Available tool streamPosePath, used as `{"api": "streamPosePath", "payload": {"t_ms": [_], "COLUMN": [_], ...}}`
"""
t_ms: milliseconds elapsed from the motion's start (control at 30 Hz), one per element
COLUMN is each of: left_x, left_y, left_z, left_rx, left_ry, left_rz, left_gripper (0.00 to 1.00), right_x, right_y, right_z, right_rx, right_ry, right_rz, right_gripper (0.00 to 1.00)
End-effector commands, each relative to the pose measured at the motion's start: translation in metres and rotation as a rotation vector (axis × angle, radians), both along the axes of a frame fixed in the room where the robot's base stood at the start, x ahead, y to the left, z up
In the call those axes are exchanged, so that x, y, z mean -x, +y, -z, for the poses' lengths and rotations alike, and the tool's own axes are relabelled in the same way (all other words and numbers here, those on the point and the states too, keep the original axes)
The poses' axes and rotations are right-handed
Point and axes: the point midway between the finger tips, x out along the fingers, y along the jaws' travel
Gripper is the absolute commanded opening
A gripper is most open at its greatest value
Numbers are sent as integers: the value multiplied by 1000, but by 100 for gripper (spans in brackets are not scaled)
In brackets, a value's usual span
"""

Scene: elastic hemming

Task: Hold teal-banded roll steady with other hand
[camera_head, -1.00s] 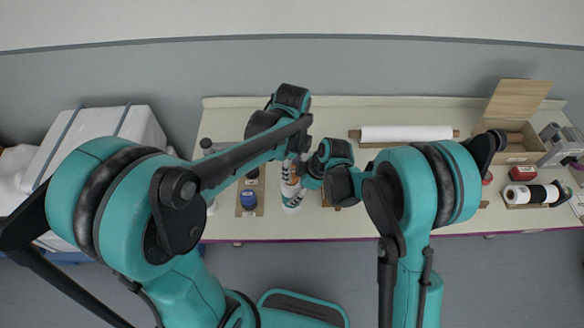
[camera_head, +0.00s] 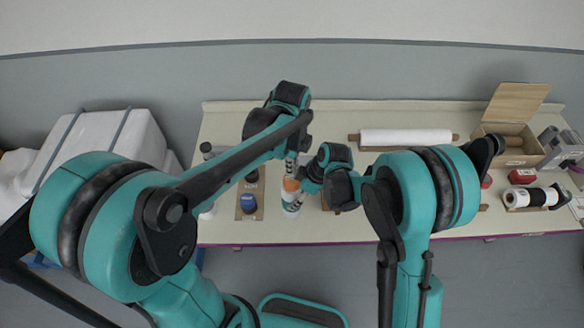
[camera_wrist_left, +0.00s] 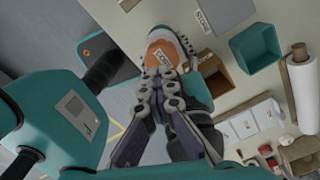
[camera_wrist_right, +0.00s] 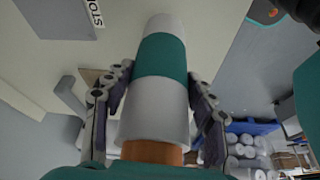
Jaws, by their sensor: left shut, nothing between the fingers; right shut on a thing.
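The teal-banded roll (camera_wrist_right: 161,57) is white with a teal band and an orange-brown core end. My right gripper (camera_wrist_right: 155,78) is shut on it, with one finger on each side in the right wrist view. In the head view the white roll (camera_head: 291,208) stands near the table's front half, its orange end up, and my right gripper (camera_head: 301,186) reaches it from the right. My left gripper (camera_head: 292,166) is shut and empty just above the roll. In the left wrist view its fingertips (camera_wrist_left: 166,76) are beside the labelled orange end (camera_wrist_left: 160,54); contact is unclear.
A blue-topped item (camera_head: 248,203) stands on a brown board to the left. A long white roll (camera_head: 405,137) lies at the back. An open cardboard box (camera_head: 520,137) and a black-and-white roll (camera_head: 531,197) are at the right. A teal bin (camera_wrist_left: 255,48) shows in the left wrist view.

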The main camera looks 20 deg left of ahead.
Motion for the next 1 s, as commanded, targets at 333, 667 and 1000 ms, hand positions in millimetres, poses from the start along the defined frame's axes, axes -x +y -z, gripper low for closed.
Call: {"api": "streamPosePath", "payload": {"t_ms": [333,667,1000], "left_x": [-2,-3,-2], "left_y": [0,0,0], "left_z": [-6,-6,-47], "left_rx": [-1,-1,-2], "left_ry": [-6,-7,-7], "left_rz": [-1,-1,-1], "left_gripper": [6,23,23], "right_x": [-1,0,0], "right_y": [-1,0,0], "right_z": [1,0,0], "right_rx": [1,1,-1], "right_ry": [-5,-5,-5], "right_rz": [-1,-3,-3], "right_gripper": [6,6,6]}}
